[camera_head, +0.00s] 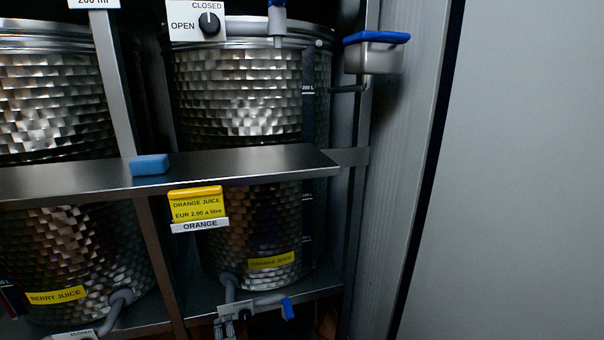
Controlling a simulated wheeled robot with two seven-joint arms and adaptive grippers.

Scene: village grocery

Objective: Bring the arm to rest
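Neither of my grippers can be made out in the head view, and no arm shows clearly. Small grey shapes at the bottom edge, below the orange juice tank's lower tap, are cut off and too small to identify. The orange juice tank (240,105) is a shiny dimpled steel drum in the middle. Its yellow price tag (199,205) hangs at the shelf's front edge. A dial plate (197,20) marked OPEN and CLOSED is at the top, with its black knob pointing up towards CLOSED.
A steel shelf (240,165) crosses in front of the tanks, with a blue sponge-like block (150,165) on it. The berry juice tank (55,105) is at left. A blue-rimmed steel container (376,54) is mounted at upper right. A blue-handled tap (288,308) sits low. A plain pale wall fills the right.

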